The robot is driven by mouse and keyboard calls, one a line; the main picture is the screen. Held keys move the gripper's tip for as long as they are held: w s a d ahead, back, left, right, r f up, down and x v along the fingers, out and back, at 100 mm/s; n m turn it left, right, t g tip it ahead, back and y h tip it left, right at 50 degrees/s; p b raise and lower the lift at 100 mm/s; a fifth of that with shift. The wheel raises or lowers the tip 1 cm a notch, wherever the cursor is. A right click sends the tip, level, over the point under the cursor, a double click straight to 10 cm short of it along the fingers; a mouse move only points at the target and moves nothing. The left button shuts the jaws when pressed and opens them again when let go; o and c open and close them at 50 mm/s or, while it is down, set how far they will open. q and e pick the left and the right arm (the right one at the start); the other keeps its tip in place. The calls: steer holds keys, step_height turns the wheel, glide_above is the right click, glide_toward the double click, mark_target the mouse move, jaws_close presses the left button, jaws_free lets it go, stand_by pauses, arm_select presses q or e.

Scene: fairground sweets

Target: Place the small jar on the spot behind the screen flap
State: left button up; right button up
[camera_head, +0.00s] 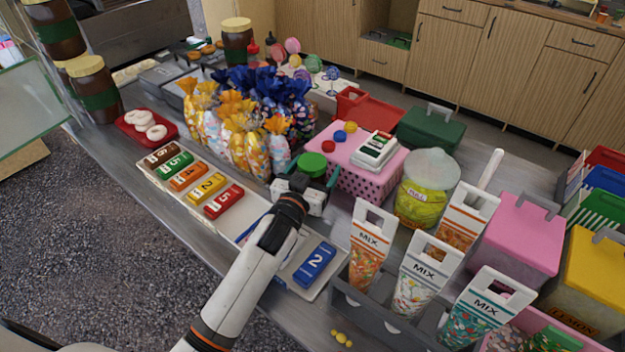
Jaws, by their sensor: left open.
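A small jar with a round green lid (313,163) stands in the middle of the counter, beside the pink dotted box. My left gripper (307,176) is open at this jar, with its fingers around or just in front of the lid; its body hides the jar's lower part. I cannot tell whether the fingers touch it. A clear greenish panel (28,105) stands at the far left edge and may be the screen flap. The spot behind the flap cannot be made out. My right gripper is not in view.
Wrapped sweet bags (240,130) crowd the area left of the gripper. A pale tray (255,212) holds numbered blocks, including a blue one (315,264). A pink box (365,172), a large sweets jar (425,190) and MIX cartons (370,240) stand to the right.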

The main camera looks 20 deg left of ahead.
arm_select(q)
steer(key=shift+w, duration=0.3)
steer(key=c, duration=1.3)
steer(key=shift+r, duration=0.1)
steer(key=shift+c, duration=0.2)
steer(key=shift+r, duration=0.1)
